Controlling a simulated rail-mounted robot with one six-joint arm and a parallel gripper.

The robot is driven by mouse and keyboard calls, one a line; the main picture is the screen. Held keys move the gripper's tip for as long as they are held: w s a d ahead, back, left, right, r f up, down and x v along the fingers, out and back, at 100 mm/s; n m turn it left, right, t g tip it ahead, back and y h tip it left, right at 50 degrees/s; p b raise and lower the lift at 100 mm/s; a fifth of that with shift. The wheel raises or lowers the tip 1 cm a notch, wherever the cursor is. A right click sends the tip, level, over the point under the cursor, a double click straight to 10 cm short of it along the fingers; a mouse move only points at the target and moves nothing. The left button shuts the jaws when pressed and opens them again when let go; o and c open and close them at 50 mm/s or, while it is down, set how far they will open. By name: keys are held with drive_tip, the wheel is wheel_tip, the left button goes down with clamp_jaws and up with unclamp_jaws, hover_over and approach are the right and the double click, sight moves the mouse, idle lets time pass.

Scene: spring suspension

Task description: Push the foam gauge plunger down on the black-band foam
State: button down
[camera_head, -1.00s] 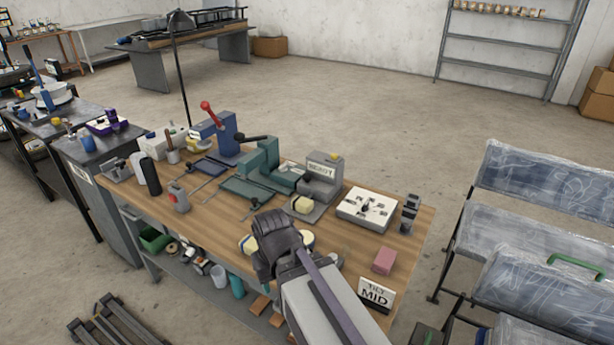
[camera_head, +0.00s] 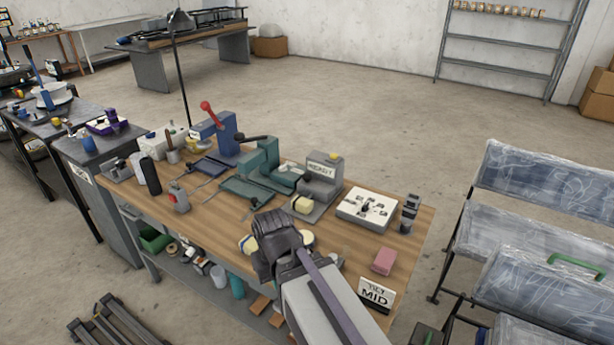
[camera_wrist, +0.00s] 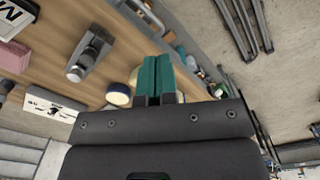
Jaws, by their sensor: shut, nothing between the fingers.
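My gripper shows in the wrist view with its teal fingers (camera_wrist: 156,72) together and empty, pointing down over the bench. In the head view my wrist hides the fingertips. Another round piece (camera_head: 247,244) is left of my wrist, partly hidden. I cannot tell whether the fingers touch anything.
A pink block (camera_head: 384,261) and a MID sign (camera_head: 376,295) stand on the wooden bench at right. A white tray (camera_head: 367,208), a black device (camera_head: 410,213), a grey machine with yellow foam (camera_head: 322,178) and a teal press (camera_head: 262,165) stand farther back.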

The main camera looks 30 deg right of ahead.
idle(0.4)
wheel_tip(320, 180, up, 7)
drive_tip(key=m+t+y+p, duration=0.1)
drive_tip(key=m+t, duration=0.6)
drive_tip(key=t, duration=0.2)
hover_over(309, 175)
drive_tip(key=shift+w+f, duration=0.1)
drive_tip(key=shift+f, duration=0.1)
wheel_tip(309, 175, down, 9)
drive_tip(key=b, duration=0.8)
drive_tip(key=shift+b, duration=0.3)
drive_tip(key=shift+f+b, duration=0.35)
